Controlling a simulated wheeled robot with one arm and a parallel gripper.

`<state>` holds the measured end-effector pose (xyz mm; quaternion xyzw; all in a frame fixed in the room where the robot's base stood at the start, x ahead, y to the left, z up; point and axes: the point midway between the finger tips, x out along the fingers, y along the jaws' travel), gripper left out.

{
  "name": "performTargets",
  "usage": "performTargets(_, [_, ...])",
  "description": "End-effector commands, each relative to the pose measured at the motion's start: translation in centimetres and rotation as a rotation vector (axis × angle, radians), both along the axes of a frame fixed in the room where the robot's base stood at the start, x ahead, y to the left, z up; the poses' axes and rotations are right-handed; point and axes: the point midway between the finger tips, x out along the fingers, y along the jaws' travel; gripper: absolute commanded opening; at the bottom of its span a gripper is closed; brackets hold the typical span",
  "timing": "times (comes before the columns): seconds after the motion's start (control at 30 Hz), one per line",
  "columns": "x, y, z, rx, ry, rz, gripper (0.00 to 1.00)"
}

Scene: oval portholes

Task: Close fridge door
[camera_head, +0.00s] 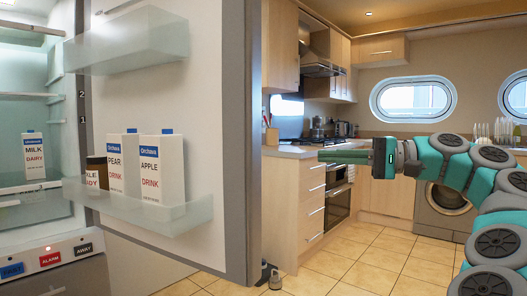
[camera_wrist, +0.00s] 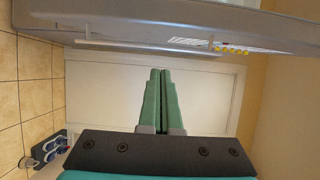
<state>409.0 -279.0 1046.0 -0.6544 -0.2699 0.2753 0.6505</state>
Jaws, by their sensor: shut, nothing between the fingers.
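The fridge door (camera_head: 222,120) stands open in the head view, its white inner face with two clear shelves turned toward me and its grey edge on the right. The fridge's interior (camera_head: 22,120) is exposed at the far left. My gripper (camera_head: 322,156) is to the right of the door's edge in the head view, pointing left, with a visible gap in the picture; depth is hard to judge. In the wrist view its green fingers (camera_wrist: 160,92) are together and empty, in front of a pale panel.
Pear and apple drink cartons (camera_head: 163,168) and a dark-lidded jar (camera_head: 97,174) stand on the lower door shelf. A worktop (camera_head: 290,151) with drawers stands behind.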

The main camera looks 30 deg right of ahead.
Motion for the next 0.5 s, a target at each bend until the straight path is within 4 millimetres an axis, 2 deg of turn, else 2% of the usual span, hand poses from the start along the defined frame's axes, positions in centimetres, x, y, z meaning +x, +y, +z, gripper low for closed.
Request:
performTargets(0.07, [-0.3,-0.7,0.1,0.006,-0.005,-0.015,0.00])
performTargets(0.17, [0.0,-0.5,0.0,0.008,-0.006,-0.015,0.00])
performTargets(0.5, [3.6,3.2,-0.1,0.009,-0.002,-0.011,0.00])
